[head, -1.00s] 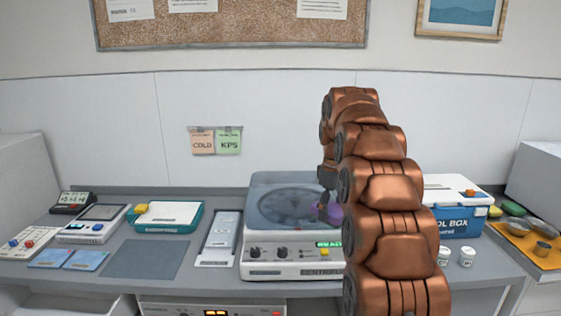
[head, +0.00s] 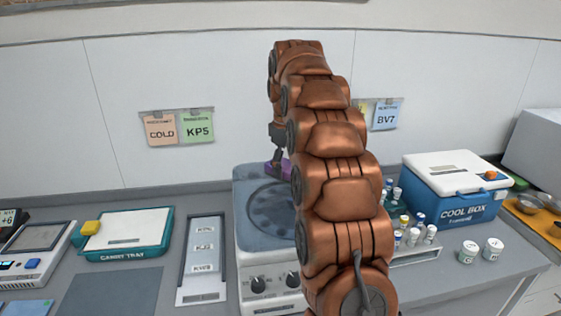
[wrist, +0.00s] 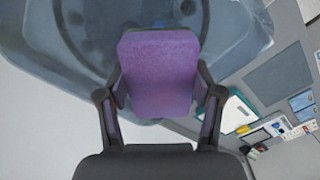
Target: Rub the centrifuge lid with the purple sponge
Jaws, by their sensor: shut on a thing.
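The centrifuge (head: 252,258) stands on the counter in the middle of the head view, its right part hidden behind my arm. Its grey-blue see-through lid (head: 250,190) is down, with a dark round rotor under it; the lid also fills the top of the wrist view (wrist: 45,40). My gripper (head: 278,160) is shut on the purple sponge (wrist: 160,70), which sits between both fingers. In the head view the sponge (head: 284,169) is over the lid's back part, partly behind my arm. I cannot tell whether it touches the lid.
A cool box (head: 450,195), a rack of small vials (head: 415,250) and two white tubs (head: 480,250) stand on the right. A teal tray (head: 125,250) and a narrow labelled tray (head: 203,262) lie left of the centrifuge. The wall is close behind.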

